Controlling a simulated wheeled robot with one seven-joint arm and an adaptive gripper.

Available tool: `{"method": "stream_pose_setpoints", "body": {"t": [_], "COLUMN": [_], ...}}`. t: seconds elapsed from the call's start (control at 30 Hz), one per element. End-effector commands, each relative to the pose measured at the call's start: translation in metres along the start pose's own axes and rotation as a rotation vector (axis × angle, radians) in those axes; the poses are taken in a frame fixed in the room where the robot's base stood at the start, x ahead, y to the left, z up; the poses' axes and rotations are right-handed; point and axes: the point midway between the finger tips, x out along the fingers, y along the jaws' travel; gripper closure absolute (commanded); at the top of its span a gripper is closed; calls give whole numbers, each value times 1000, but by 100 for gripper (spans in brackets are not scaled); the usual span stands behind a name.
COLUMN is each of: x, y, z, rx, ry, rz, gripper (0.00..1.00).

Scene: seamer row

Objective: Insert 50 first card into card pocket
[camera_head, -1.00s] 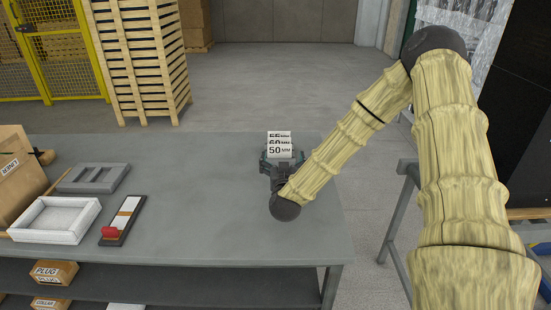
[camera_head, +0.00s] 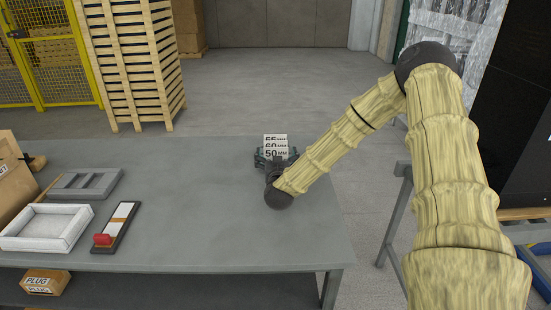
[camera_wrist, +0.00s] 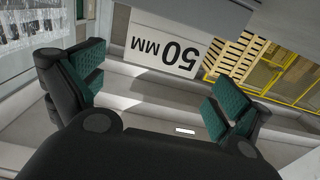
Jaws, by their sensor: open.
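A white card marked "50 MM" (camera_head: 275,153) stands upright in front of cards marked 60 and 55, near the table's back right. In the wrist view, the 50 MM card (camera_wrist: 165,45) appears upside down at top centre. My gripper (camera_head: 273,162) is open, at the cards and partly hidden by my arm. In the wrist view its fingers (camera_wrist: 155,92) are wide apart, with the card's printed edge above the gap between them. I cannot tell whether they touch it. I cannot surely identify the card pocket; a dark board (camera_head: 116,228) with a white strip and red piece lies at left.
A white open tray (camera_head: 85,228), a grey slotted block (camera_head: 108,187) and cardboard boxes (camera_head: 12,180) occupy the table's left. The middle of the grey table (camera_head: 190,210) is clear. A slatted pallet stack (camera_head: 130,60) stands beyond the table.

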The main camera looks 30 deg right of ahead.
Motion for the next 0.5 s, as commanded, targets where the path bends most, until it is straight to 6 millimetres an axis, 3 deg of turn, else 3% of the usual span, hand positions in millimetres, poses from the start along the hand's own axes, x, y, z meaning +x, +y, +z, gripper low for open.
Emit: {"method": "stream_pose_setpoints", "body": {"t": [0.3,0.5], "x": [38,42], "y": [0,-1], "z": [-1,-1], "rx": [0,1], "ry": [0,0], "rz": [0,-1], "gripper": [0,0]}}
